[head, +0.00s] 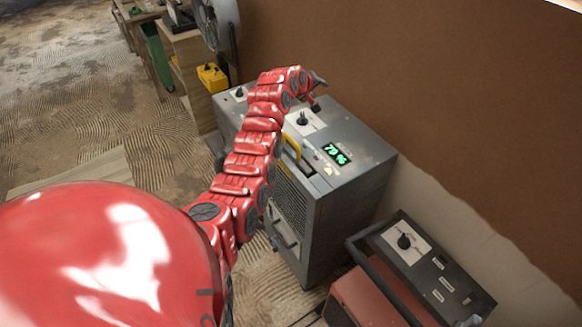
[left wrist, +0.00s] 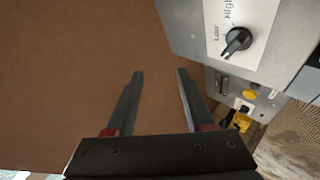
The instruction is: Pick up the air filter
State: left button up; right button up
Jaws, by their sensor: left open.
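A grey machine (head: 350,165) with a green display reading about 72% stands by the brown wall. A yellow handle (head: 291,146) rises from a slot in its top, and a grille (head: 291,205) is on its front. I cannot tell for certain which part is the air filter; none lies loose in view. My left gripper (head: 318,87) is over the machine's back edge, beyond the yellow handle and near the wall. In the left wrist view the left gripper (left wrist: 158,74) is open and empty, with only brown wall between its fingers. My right gripper is not in view.
A Low/High knob (left wrist: 238,41) on the machine's top is right of the fingers in the wrist view. A red and dark machine (head: 434,272) stands at lower right. A yellow box (head: 212,77) and green bin (head: 156,55) are at the back. Open floor (head: 75,100) lies left.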

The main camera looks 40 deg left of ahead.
pick_arm(q)
jog(key=s+a+r+n+g+h, duration=0.1)
jog(key=s+r+g, duration=0.25)
jog(key=s, duration=0.55)
jog(key=s+a+r+g, duration=0.1)
jog(key=s+r+g, duration=0.1)
jog(key=s+g, duration=0.5)
jog(key=t+p, duration=0.2)
jog(key=p, duration=0.1)
send_near(291, 140)
jog(key=x, duration=0.2)
jog(key=a+x, duration=0.1)
jog(key=x, duration=0.2)
jog(key=shift+f, duration=0.25)
jog(key=shift+w+f, duration=0.15)
jog(key=f, duration=0.1)
jog(key=f+p, duration=0.1)
jog(key=d+f+p, duration=0.1)
jog(key=shift+w, duration=0.3)
jog(key=shift+x, duration=0.9)
grip_shut()
